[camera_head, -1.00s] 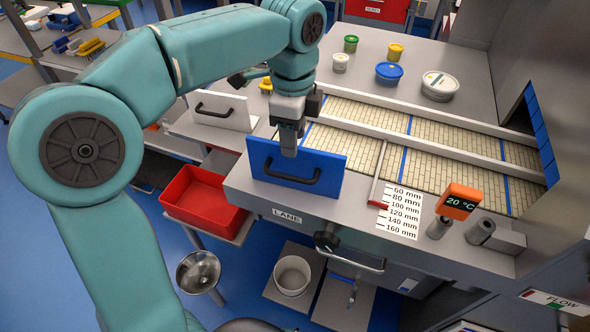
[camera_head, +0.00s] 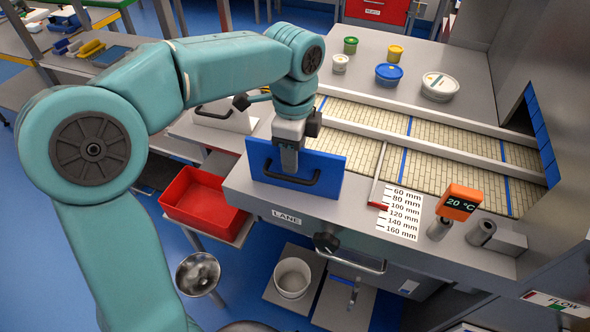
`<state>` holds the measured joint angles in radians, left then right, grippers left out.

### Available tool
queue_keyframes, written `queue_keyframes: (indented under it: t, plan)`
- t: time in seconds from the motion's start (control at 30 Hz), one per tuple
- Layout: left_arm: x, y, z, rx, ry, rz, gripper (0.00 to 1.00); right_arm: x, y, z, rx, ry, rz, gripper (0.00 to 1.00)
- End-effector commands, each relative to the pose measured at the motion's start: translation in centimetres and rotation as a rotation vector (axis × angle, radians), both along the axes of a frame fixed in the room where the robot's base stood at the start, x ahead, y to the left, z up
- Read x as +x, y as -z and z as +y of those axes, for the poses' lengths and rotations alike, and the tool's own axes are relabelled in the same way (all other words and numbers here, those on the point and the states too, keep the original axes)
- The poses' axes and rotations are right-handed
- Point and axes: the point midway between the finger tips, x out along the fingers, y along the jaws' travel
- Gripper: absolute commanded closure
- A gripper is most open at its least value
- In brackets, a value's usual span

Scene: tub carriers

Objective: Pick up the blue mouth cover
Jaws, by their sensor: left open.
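The blue mouth cover (camera_head: 325,178) is an upright blue panel with a dark bar handle on its front. It stands at the near left end of the conveyor lane, on the edge of the grey bench. My left gripper (camera_head: 289,172) points down in front of the panel, at the handle, and hides part of it. Its jaws are open. I cannot tell whether the fingers touch the handle. My right gripper does not show.
A white panel with a dark handle (camera_head: 226,113) stands behind left. A red bin (camera_head: 201,194) sits low at left. Several tubs, one with a blue lid (camera_head: 388,73), stand at the back. A temperature display (camera_head: 459,202) and a mm scale card (camera_head: 402,214) are at right.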

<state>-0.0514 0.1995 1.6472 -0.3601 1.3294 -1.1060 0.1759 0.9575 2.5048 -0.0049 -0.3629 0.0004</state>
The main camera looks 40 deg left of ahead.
Motion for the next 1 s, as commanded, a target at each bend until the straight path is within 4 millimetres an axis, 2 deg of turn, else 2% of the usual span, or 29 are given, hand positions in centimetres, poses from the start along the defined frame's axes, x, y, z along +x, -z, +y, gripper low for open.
queue_keyframes:
  t: [0.27, 0.3, 0.4, 1.0]
  plan:
    - [0.0, 0.07, 0.0, 0.0, 0.0, 0.0, 0.57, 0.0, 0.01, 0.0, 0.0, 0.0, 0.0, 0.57]
    - [0.0, 0.06, 0.0, 0.0, 0.0, 0.0, 0.7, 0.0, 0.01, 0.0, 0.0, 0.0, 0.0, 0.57]
    - [0.0, 0.06, 0.0, 0.0, 0.0, 0.0, 1.0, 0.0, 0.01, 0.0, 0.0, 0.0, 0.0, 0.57]
    - [0.0, 0.06, 0.0, 0.0, 0.0, 0.0, 1.0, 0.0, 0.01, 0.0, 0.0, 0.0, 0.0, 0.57]
